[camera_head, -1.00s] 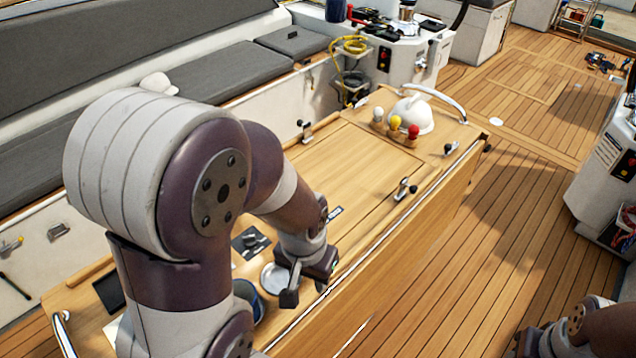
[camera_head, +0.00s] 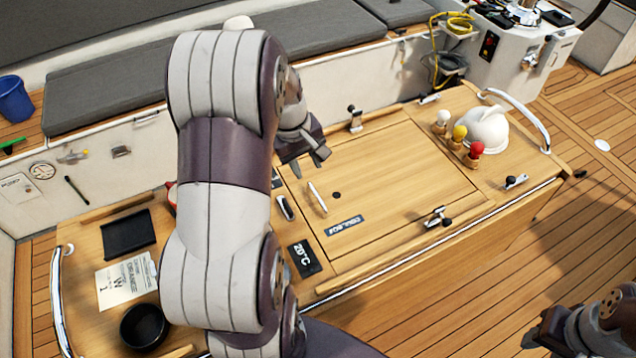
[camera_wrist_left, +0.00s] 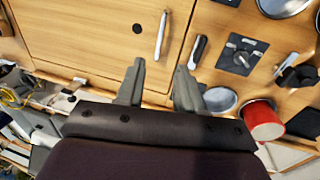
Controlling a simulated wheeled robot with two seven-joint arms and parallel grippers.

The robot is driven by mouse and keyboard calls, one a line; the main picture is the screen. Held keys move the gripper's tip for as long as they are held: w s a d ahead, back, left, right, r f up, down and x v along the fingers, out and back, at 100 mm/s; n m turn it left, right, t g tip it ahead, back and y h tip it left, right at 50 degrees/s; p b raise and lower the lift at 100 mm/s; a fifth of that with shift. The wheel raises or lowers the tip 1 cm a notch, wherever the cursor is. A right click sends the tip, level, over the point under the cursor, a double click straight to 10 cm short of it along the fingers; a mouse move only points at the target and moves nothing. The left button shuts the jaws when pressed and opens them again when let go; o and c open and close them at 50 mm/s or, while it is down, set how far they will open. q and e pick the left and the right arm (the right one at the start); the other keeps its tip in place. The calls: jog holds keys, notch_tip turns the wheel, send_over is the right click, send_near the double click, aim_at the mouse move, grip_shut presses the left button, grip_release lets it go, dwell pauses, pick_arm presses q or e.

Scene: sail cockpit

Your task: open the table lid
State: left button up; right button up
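The table lid (camera_head: 400,175) is a square wooden panel lying flat and closed in the table top. A slim silver handle (camera_head: 317,197) lies near its left edge, beside a small dark hole. One latch (camera_head: 356,118) sits at the lid's far edge and another (camera_head: 435,216) at its near edge. My left gripper (camera_head: 310,165) is over the lid's far left corner, apart from the handle. In the left wrist view, its fingers (camera_wrist_left: 160,72) are spread and empty, with the handle (camera_wrist_left: 161,33) beyond their tips. My right gripper (camera_head: 540,338) is at the lower right, its fingers unclear.
A white dome (camera_head: 484,130) and red, yellow and white knobs stand right of the lid. A red mug (camera_wrist_left: 262,120) shows in the wrist view.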

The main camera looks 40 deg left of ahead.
aim_at(317, 194)
pick_arm(q)
jog(key=f, duration=0.3)
jog(key=w+f, duration=0.1)
jog(key=f, duration=0.2)
jog(key=w+d+f+p, duration=0.1)
jog(key=f, duration=0.2)
jog(key=shift+w+f, duration=0.1)
jog(key=shift+f, duration=0.5)
jog(key=shift+s+f, duration=0.1)
jog(key=shift+s, duration=0.2)
jog(key=shift+w, duration=0.2)
grip_shut()
